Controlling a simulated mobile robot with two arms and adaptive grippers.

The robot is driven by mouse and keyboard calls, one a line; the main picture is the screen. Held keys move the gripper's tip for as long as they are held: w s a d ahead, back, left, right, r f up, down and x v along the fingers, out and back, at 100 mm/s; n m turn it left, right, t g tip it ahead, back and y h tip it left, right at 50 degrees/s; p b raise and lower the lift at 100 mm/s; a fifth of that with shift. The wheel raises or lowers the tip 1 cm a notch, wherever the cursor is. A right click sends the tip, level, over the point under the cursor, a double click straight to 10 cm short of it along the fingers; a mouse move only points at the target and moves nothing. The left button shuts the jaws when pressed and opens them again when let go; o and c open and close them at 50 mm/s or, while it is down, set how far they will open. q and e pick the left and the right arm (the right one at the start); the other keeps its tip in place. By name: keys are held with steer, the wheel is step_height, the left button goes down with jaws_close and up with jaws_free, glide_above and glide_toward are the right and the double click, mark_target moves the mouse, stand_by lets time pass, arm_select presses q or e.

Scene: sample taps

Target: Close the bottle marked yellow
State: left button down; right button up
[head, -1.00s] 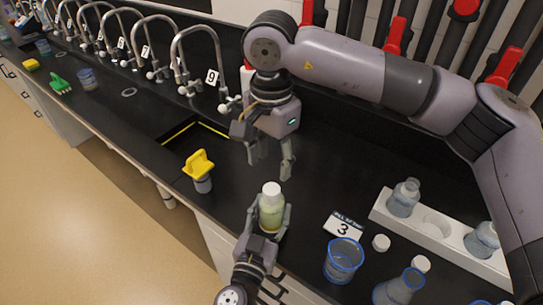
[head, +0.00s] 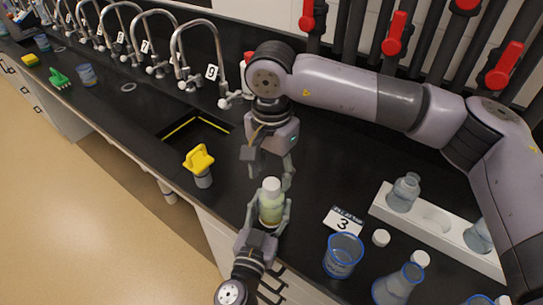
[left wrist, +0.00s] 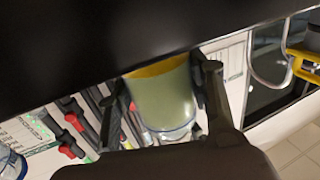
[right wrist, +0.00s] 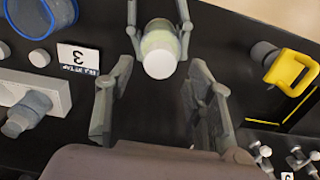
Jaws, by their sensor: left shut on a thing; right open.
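A small bottle (head: 271,210) with pale green contents and a white cap (head: 271,186) on top stands upright in my left gripper (head: 268,218), which is shut around its body near the counter's front edge. In the left wrist view the bottle (left wrist: 165,100) shows a yellow band along its upper edge, between the two fingers. My right gripper (head: 269,177) is open and empty, just behind and above the cap. In the right wrist view the white cap (right wrist: 160,65) shows between the open fingers, apart from them. Whether the cap is screwed tight cannot be told.
A yellow-topped item (head: 200,163) stands left by the sink (head: 195,130). At right are a card marked 3 (head: 343,221), a blue-rimmed beaker (head: 342,256), a flask (head: 397,285), loose white caps (head: 381,237) and a white rack (head: 440,222) with bottles. Numbered taps line the back.

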mark_target(272, 203)
steer(key=shift+f, duration=1.4)
jaws_close()
steer(key=m, duration=1.6)
steer(key=shift+m, duration=0.3)
steer(key=m, duration=0.4)
steer(key=shift+m, duration=0.4)
jaws_free()
